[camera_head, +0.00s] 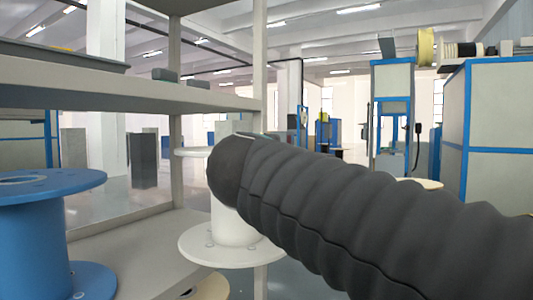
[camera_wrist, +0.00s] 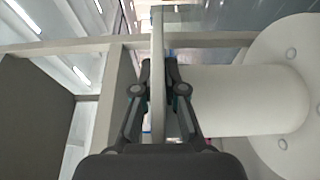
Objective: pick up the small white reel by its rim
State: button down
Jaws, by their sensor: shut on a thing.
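The small white reel (camera_head: 232,250) stands upright in the head view, partly hidden behind my dark ribbed arm. Its lower flange overlaps a shelf post, and I cannot tell whether anything supports it from below. In the wrist view the reel (camera_wrist: 240,100) appears on its side, with its barrel and far flange at the right. Its near flange shows edge-on as a thin upright strip. My gripper (camera_wrist: 159,82) is shut on that rim, one finger on each side. My gripper is hidden in the head view.
A large blue reel (camera_head: 30,235) stands at the left on the lower shelf (camera_head: 135,250). An upper shelf (camera_head: 120,88) runs above it, with small dark boxes on top. Shelf posts are close to the white reel. Blue-framed machines (camera_head: 500,130) stand at the back right.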

jog(key=shift+s+d+r, duration=0.1)
jog(key=shift+d, duration=0.15)
jog(key=s+d, duration=0.3)
jog(key=d, duration=0.4)
jog(key=s+d+p, duration=0.1)
jog(key=s+d, duration=0.2)
jog(key=d, duration=0.4)
jog(key=shift+d, duration=0.2)
dwell(0.4)
dwell(0.3)
